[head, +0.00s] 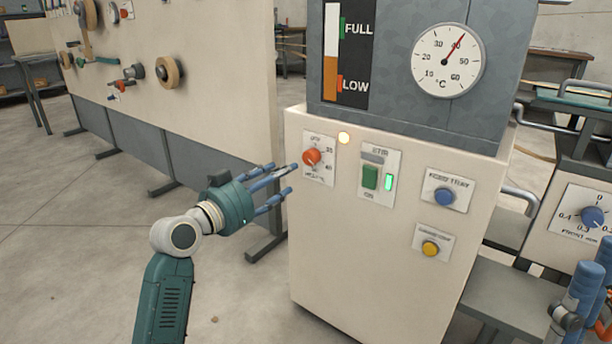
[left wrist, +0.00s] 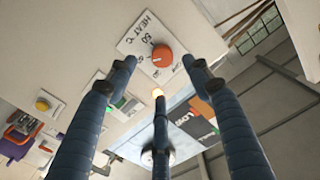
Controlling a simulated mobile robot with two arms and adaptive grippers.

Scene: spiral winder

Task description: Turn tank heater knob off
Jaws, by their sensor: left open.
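The orange-red heater knob (head: 311,157) sits on a white dial plate at the upper left of the machine's cream front panel. Its exact setting is too small to read. In the left wrist view the knob (left wrist: 162,56) shows between the fingers, beside the lettering HEAT °C. My left gripper (head: 284,180) is open and empty, with its blue fingers spread just left of and below the knob, apparently not touching it. My right gripper (head: 588,290) shows only in part at the lower right edge; its opening is unclear.
A yellowish lamp (head: 344,138) glows beside the knob. Right of it are a green switch (head: 370,177), a blue button (head: 444,196) and a yellow button (head: 430,248). The thermometer dial (head: 447,61) reads about 40. A cream board (head: 200,90) stands behind my left arm.

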